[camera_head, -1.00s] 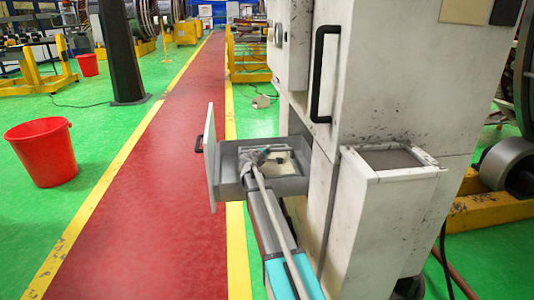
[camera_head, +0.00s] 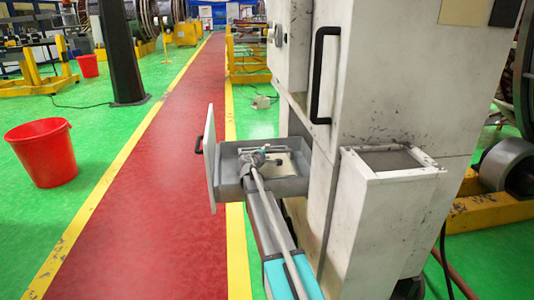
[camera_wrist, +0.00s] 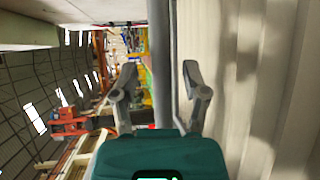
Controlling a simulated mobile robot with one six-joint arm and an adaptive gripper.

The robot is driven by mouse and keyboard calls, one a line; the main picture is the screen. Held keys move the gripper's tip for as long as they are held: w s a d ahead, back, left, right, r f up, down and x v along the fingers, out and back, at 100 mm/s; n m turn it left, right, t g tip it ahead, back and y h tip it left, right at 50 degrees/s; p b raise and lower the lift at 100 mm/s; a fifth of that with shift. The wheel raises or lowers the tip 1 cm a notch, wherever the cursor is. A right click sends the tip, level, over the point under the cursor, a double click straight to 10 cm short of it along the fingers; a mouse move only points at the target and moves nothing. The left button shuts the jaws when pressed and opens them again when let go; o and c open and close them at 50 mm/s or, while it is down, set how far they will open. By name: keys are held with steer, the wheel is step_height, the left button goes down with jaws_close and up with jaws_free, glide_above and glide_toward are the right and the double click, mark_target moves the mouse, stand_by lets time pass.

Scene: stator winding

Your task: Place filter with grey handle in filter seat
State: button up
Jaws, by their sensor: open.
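A grey drawer (camera_head: 229,179) stands pulled out from the white machine's left side. A pale panel (camera_head: 290,164) shows inside it, partly hidden by my arm. My gripper (camera_head: 258,157) is over the drawer in the head view, small and partly hidden by my own wrist. In the wrist view its two grey fingers (camera_wrist: 159,72) are spread apart. A long grey bar (camera_wrist: 160,35) runs upright in the picture between the fingers; I cannot tell whether they touch it. No filter with a grey handle can be made out for certain, nor whether the bar belongs to it.
The white machine (camera_head: 400,80) with a black door handle (camera_head: 322,75) rises right of the drawer. A white box with an open top (camera_head: 390,210) stands on its front. The red walkway (camera_head: 160,180) is clear. A red bucket (camera_head: 40,152) stands far left.

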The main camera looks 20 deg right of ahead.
steer(key=p+v, duration=0.2)
steer(key=v, duration=0.9)
steer(key=shift+s+a, duration=0.1)
steer(key=shift+a, duration=0.1)
steer(key=shift+s, duration=0.1)
